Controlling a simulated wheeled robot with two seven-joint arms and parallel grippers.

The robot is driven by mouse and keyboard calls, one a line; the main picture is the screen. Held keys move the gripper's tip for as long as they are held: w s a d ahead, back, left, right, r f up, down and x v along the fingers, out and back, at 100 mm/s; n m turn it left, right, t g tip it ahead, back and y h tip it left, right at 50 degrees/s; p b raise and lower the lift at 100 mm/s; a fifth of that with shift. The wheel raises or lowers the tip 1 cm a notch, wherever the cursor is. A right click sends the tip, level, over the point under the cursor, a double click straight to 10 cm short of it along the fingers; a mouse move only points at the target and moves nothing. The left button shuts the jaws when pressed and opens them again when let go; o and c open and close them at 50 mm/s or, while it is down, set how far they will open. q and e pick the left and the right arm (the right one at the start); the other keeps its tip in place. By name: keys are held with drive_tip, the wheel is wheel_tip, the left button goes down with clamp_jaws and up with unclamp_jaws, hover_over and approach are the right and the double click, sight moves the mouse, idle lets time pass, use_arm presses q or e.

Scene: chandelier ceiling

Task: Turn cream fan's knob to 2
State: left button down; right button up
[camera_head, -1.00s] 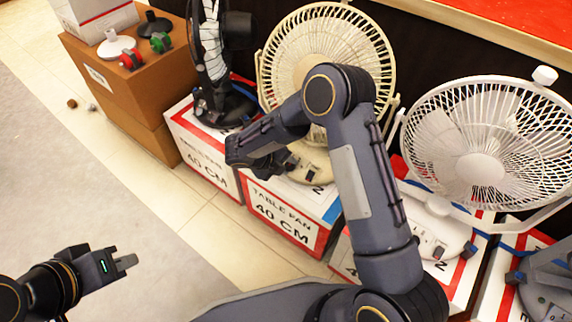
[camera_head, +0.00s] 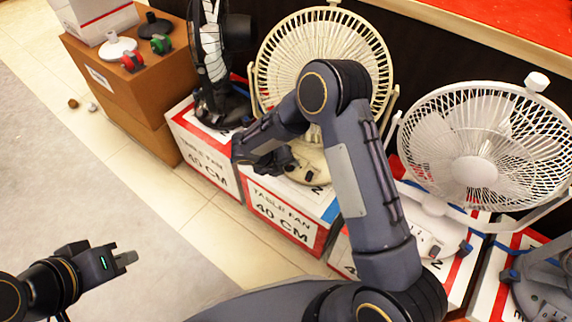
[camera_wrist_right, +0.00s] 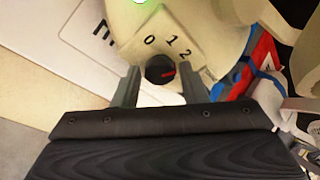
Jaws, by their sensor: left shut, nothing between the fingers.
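The cream fan (camera_head: 290,60) stands on a white and red box behind my right arm. Its knob (camera_wrist_right: 159,71) is round and black with a red mark, on a cream panel printed 0, 1 and 2 (camera_wrist_right: 186,54). The red mark points right in the right wrist view, a little below the direction of the 2. My right gripper (camera_wrist_right: 160,80) is open, with one finger on each side of the knob and visible gaps to it. In the head view this gripper (camera_head: 288,161) is at the fan's base and partly hides it. My left gripper (camera_head: 125,259) is shut and empty, low over the floor.
A white fan (camera_head: 480,150) stands to the right on its own box. A black fan (camera_head: 215,70) stands to the left. A cardboard box (camera_head: 130,75) with small items is further left.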

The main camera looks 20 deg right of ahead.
drive_tip(key=shift+o, duration=1.1)
drive_tip(key=p+v, duration=0.3)
drive_tip(key=v, duration=0.4)
drive_tip(key=shift+a+r, duration=0.25)
drive_tip(key=shift+r, duration=0.05)
